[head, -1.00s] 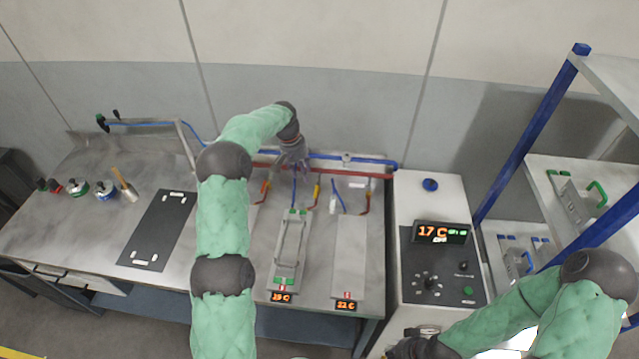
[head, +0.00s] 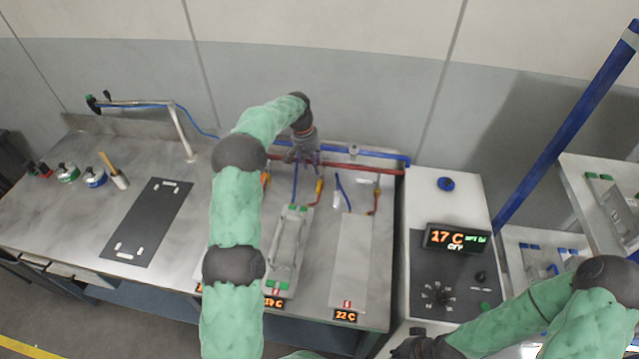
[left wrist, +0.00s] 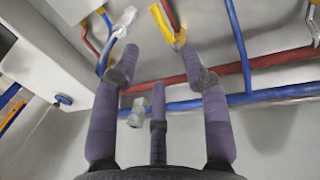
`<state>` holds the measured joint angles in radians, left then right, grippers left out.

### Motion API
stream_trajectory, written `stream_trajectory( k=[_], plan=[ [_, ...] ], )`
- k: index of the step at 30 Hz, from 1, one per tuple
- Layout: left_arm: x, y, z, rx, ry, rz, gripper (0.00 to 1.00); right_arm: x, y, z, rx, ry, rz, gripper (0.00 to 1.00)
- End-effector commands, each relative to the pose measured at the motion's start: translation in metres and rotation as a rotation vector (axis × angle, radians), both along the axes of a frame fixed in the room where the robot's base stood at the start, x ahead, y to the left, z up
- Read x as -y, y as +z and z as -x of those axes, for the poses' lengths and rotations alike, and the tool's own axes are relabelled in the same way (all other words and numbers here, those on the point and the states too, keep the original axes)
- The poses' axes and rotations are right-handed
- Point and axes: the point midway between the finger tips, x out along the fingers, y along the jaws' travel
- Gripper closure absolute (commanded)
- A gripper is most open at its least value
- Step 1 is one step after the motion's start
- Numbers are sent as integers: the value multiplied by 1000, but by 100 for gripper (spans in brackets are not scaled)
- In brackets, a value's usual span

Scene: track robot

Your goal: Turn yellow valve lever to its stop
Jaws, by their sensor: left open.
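The yellow valve lever (head: 319,186) stands on a red hose behind the middle tray station, below the red and blue wall pipes. In the left wrist view the yellow lever (left wrist: 162,24) is at the top, beyond the fingertips and roughly between the outer fingers. My left gripper (head: 300,156) is open and empty near the pipes, just behind and left of the lever. In the left wrist view its purple fingers (left wrist: 158,75) are spread and I see no contact with the lever. My right gripper (head: 408,347) is dark and cut by the bottom edge; its fingers are unclear.
A red pipe (left wrist: 265,60) and blue pipe (left wrist: 255,97) run behind the fingers. A pale clear lever (left wrist: 125,22) sits beside the yellow one. A grey valve handle (left wrist: 138,112) is near the middle finger. A control cabinet (head: 470,200) stands right of the bench.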

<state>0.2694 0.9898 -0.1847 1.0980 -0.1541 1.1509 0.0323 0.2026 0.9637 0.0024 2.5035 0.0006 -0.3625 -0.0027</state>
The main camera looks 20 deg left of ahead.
Motion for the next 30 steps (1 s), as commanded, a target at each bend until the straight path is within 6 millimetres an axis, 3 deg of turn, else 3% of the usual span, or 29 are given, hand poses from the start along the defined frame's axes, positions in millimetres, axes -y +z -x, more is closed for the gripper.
stream_trajectory(
  k=[9,15,21,30],
  plan=[
    [11,-55,-2,-4,0,1,54,0,-1,0,0,0,0,100],
    [16,-82,-3,-3,0,1,54,0,-2,0,0,0,0,100],
    [18,-94,-4,-2,1,1,54,0,-2,0,0,0,0,100],
    [18,-95,-4,-1,0,0,57,0,-2,0,0,0,0,100]
  ],
)
